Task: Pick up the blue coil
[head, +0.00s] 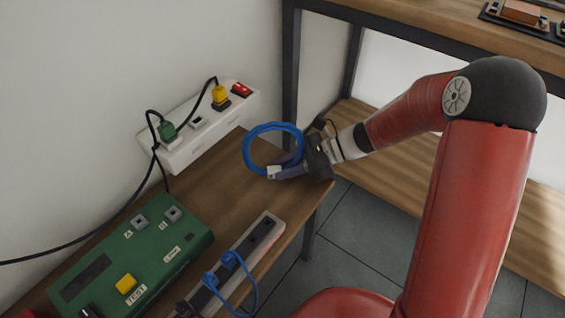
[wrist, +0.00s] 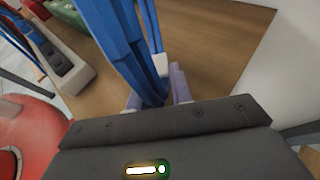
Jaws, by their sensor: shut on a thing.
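A blue coil (head: 248,150) of cable with a pale plug on its near side is at the right end of the wooden table (head: 228,198) in the head view. My gripper (head: 280,173) comes from the right and is shut on the coil's near side. In the wrist view the blue strands of the coil (wrist: 122,45) run between my purple-grey fingers (wrist: 158,92). The fingers hide part of the strands. I cannot tell exactly how far the coil is from the tabletop.
A white power strip (head: 180,148) with green and yellow plugs is by the wall. A green test box (head: 135,258) and a second strip (head: 262,232) with blue cables lie nearer on the table. A dark table leg (head: 291,70) stands behind the coil.

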